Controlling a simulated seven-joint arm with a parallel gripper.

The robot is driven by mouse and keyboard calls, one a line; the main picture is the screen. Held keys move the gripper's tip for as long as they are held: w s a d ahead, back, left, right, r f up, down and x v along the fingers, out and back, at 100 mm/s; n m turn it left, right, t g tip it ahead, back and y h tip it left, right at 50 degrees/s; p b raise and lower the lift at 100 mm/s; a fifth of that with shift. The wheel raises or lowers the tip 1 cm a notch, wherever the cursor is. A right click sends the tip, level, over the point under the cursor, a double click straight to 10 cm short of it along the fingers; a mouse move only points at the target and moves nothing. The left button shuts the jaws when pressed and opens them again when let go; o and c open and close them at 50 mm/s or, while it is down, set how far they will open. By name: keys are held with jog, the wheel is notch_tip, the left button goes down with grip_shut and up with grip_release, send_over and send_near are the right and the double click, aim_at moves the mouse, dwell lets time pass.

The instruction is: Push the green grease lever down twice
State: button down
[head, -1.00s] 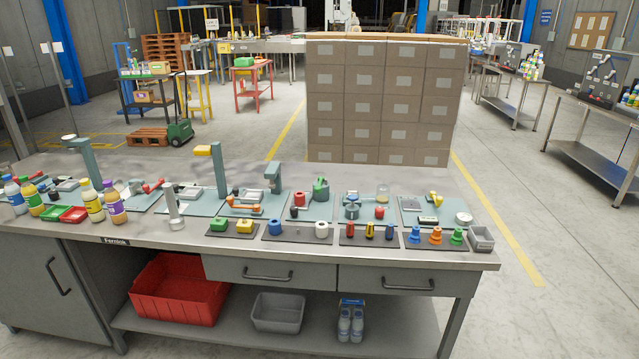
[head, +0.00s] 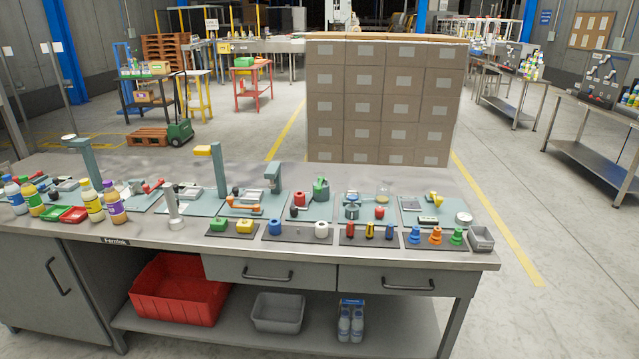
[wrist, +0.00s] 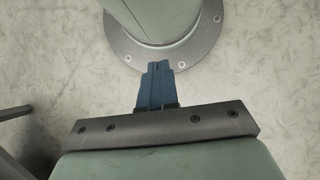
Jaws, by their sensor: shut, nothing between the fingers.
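A small green device (head: 320,188) stands at the back of a teal panel on the workbench, right of the middle in the head view. It looks like the grease unit; its lever is too small to make out clearly. My gripper (wrist: 157,70) shows only in the wrist view. Its two blue fingers are together with nothing between them, above a pale mottled surface. My gripper is not seen in the head view, and the green device is not seen in the wrist view, so the two are apart.
A red part (head: 299,199) stands left of the green device, and a glass-topped unit (head: 352,209) stands right of it. Trays of coloured parts line the bench (head: 450,257) front. A grey post (head: 219,170) rises to the left. Stacked cartons (head: 383,100) stand behind the bench.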

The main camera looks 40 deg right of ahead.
jog(key=shift+w, duration=0.1)
dwell(0.7)
jog(key=w+d+r+m+t+y, duration=0.15)
jog(key=w+d+r, duration=0.25)
jog(key=w+r, duration=0.5)
jog(key=w+d+r+m+t+y, duration=0.15)
jog(key=w+d+r, duration=0.3)
jog(key=w, duration=0.85)
jog(key=w+d+r+m+t, duration=0.2)
jog(key=w+d+r, duration=0.2)
jog(key=w+r, duration=0.5)
jog(key=w+d+r+m+t, duration=0.1)
jog(key=w+d+r+t, duration=0.1)
jog(key=w+d+r, duration=0.75)
jog(key=w+d+r+m+t, duration=0.1)
jog(key=w+d+r, duration=0.4)
jog(key=r, duration=0.8)
jog(key=w+d+r+t, duration=0.3)
jog(key=w+d+r, duration=0.2)
jog(key=d+r, duration=0.6)
jog(key=w+d+r+n+t+y, duration=0.1)
jog(key=w+d+r+t, duration=0.2)
jog(key=d+r, duration=0.8)
jog(key=w+d, duration=0.2)
jog(key=d, duration=0.2)
jog(key=shift+d, duration=0.3)
